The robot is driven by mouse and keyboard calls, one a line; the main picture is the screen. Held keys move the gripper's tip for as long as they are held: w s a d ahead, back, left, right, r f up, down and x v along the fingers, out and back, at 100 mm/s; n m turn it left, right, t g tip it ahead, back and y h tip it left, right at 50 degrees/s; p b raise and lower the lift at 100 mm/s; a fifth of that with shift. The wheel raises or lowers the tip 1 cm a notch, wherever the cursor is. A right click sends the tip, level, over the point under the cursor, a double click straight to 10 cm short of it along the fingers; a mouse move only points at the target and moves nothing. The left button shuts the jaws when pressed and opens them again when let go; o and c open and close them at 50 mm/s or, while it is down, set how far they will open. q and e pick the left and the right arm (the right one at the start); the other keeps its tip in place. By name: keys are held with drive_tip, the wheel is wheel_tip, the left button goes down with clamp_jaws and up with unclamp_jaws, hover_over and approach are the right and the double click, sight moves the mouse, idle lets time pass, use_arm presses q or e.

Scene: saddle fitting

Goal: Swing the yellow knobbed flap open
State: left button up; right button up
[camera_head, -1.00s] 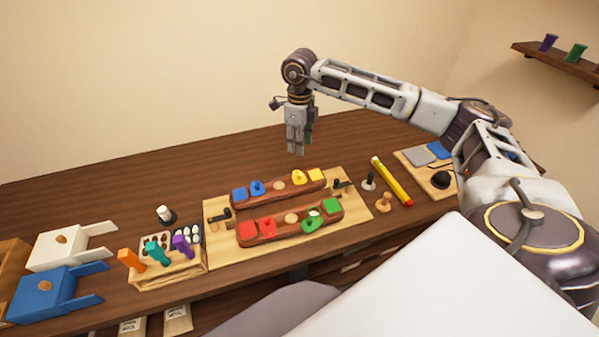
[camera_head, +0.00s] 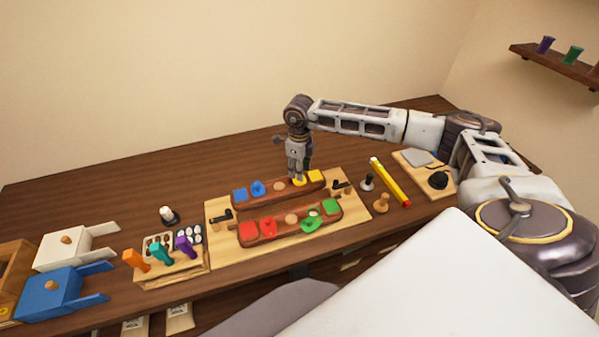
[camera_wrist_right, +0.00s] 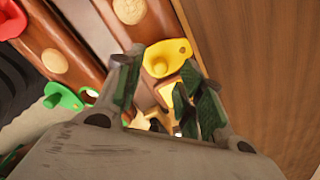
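The yellow knobbed flap (camera_head: 299,183) lies on the far wooden bar (camera_head: 270,195), mostly hidden behind my right gripper in the head view. In the right wrist view the yellow flap (camera_wrist_right: 166,57) and its round knob show just beyond and between the fingertips. My right gripper (camera_head: 298,177) points down over it; in the wrist view its green-padded fingers (camera_wrist_right: 162,78) are apart with nothing clearly gripped. Whether they touch the knob I cannot tell. A yellow square block (camera_head: 316,177) sits to the right of the flap. My left gripper is not in view.
The near bar (camera_head: 290,221) carries red and green blocks and flaps. Both bars lie on a light board (camera_head: 224,247). A rack of colored handles (camera_head: 170,268) stands left. The back of the table is clear.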

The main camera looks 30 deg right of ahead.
drive_tip(key=shift+f, duration=1.35)
drive_tip(key=shift+c, duration=0.2)
clamp_jaws()
